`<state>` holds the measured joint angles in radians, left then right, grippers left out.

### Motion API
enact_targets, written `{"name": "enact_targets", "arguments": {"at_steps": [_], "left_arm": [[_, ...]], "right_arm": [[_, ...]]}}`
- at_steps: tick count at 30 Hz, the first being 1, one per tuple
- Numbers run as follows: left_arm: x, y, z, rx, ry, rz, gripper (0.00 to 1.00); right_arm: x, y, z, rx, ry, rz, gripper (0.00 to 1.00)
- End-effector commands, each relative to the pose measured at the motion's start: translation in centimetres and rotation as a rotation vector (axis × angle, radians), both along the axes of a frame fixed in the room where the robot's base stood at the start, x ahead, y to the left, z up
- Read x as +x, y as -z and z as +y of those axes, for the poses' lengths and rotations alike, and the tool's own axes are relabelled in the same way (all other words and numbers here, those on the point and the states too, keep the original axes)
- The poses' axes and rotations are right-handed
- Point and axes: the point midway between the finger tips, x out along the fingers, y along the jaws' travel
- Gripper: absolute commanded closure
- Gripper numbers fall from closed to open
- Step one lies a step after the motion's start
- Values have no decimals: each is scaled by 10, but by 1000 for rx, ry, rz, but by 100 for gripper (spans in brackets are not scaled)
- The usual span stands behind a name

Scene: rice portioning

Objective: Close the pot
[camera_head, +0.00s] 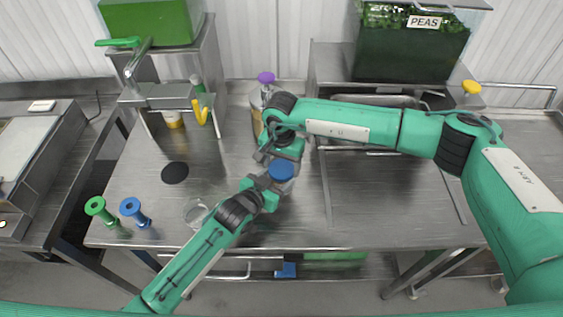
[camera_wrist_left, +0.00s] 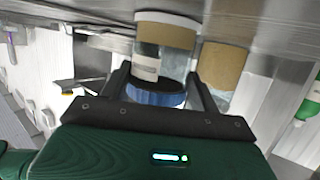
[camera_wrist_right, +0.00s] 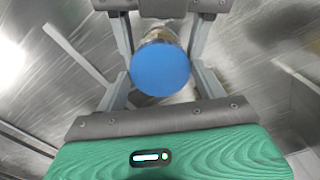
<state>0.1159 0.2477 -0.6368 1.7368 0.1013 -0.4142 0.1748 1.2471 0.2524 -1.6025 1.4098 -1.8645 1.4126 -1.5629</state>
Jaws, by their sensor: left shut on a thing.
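A round blue lid (camera_head: 281,170) shows between my two grippers in the head view. In the right wrist view the lid (camera_wrist_right: 160,69) faces the camera, and part of the pot (camera_wrist_right: 160,36) shows behind it. My left gripper (camera_head: 270,186) comes from the lower left and is shut on the pot. In the left wrist view the lid (camera_wrist_left: 155,95) lies between its fingers. My right gripper (camera_wrist_right: 160,85) comes from the opposite side, with its fingers on either side of the lid. Whether these fingers touch the lid I cannot tell.
A container with brown contents (camera_head: 257,108) stands behind the grippers, near a purple knob (camera_head: 266,77). A green spool (camera_head: 98,209), a blue spool (camera_head: 134,210) and a clear round vessel (camera_head: 196,212) are at front left. The steel table (camera_head: 235,150) is otherwise clear around the grippers.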

Motion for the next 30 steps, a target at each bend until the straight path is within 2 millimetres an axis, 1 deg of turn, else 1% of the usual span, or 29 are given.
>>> {"name": "enact_targets", "arguments": {"at_steps": [1, 4, 5, 14, 22, 25, 30], "left_arm": [[0, 0, 0, 1, 0, 1, 100], [0, 0, 0, 1, 0, 1, 100], [0, 0, 0, 1, 0, 1, 100], [0, 0, 0, 1, 0, 1, 100], [0, 0, 0, 0, -1, 1, 100], [0, 0, 1, 1, -1, 1, 100], [0, 1, 1, 1, -1, 1, 100]], "right_arm": [[0, 0, 0, 0, 0, 0, 40], [0, 0, 0, 0, 0, 0, 60], [0, 0, 0, 0, 0, 0, 62], [0, 0, 0, 0, 18, 0, 64], [0, 0, 0, -1, 263, 0, 64], [0, 0, 0, -1, 299, 0, 64], [0, 0, 0, -1, 301, 0, 64]]}}
